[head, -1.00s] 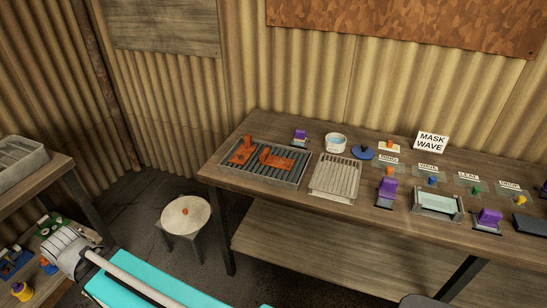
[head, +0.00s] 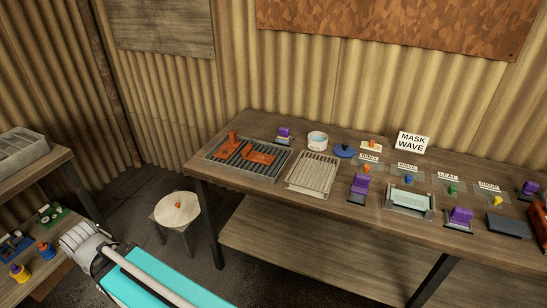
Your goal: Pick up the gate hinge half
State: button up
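Two rust-orange metal pieces lie on a dark slatted tray (head: 214,162) at the left end of the long workbench. One is an upright-knobbed piece (head: 227,149) at the left. The other is a flatter plate-like piece (head: 259,154) to its right. I cannot tell which of them, if either, is the gate hinge half. My teal and white arm crosses the lower left of the head view, well apart from the tray. My gripper fingers do not show.
A pale slatted tray (head: 312,173), white tub (head: 317,140), blue lidded item (head: 344,151), purple-topped blocks (head: 359,186) and small labelled cards fill the bench. A round-topped stool (head: 177,209) stands before its left end. A side shelf (head: 40,172) stands at left.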

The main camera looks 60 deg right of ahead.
aim_at(247, 153)
jog(key=z, duration=0.05)
jog(key=k, duration=1)
jog(key=z, duration=2.05)
jog(key=i, duration=0.5)
